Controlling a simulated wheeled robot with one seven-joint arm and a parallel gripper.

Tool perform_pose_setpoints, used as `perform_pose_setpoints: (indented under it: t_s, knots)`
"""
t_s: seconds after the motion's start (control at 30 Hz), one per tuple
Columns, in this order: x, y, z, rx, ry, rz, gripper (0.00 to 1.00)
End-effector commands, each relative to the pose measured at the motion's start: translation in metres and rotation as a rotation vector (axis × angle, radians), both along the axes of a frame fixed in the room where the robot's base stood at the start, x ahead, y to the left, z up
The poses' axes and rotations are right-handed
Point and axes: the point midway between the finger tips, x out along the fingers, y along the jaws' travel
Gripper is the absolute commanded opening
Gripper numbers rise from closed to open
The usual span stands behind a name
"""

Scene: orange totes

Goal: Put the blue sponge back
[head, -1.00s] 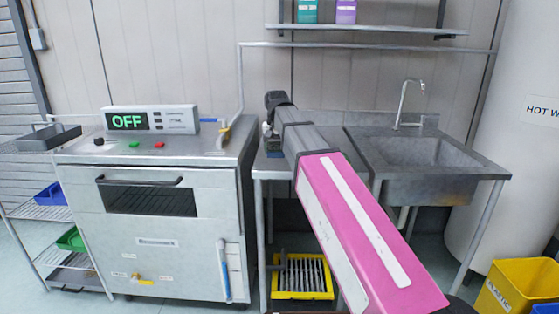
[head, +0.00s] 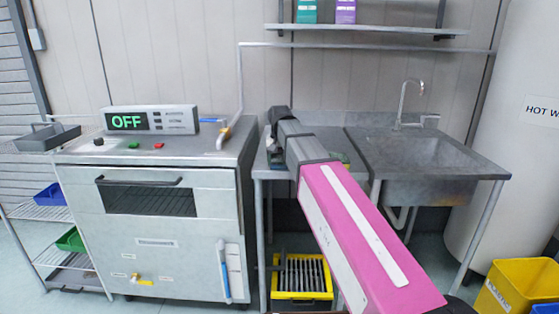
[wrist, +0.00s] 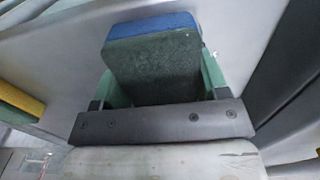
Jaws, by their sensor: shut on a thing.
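The blue sponge (wrist: 150,25), a block with a blue layer and a dark green face, sits between the fingers of my gripper (wrist: 160,82) in the wrist view. My gripper is shut on it. In the head view my gripper (head: 270,148) is low over the left part of the grey counter, and my pink and grey arm hides much of that area. The sponge cannot be made out in the head view. I cannot tell whether the sponge touches the surface below.
A yellow and green block (wrist: 20,100) lies at the left of the wrist view. The sink (head: 425,160) is right of my arm, the oven-like machine (head: 155,210) left. A shelf (head: 370,30) hangs above; a yellow bin (head: 520,285) stands at lower right.

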Motion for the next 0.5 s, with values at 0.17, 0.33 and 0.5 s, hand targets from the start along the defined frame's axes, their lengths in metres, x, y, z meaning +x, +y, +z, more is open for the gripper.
perform_pose_setpoints:
  t_s: [0.17,0.33,0.5]
  knots:
    - [0.0000,0.0000,-0.0005,0.000,0.000,0.000,0.93]
    - [-0.0001,0.0000,-0.0004,0.000,0.000,0.000,0.93]
    - [0.0003,0.0001,0.0061,0.000,-0.001,0.000,0.93]
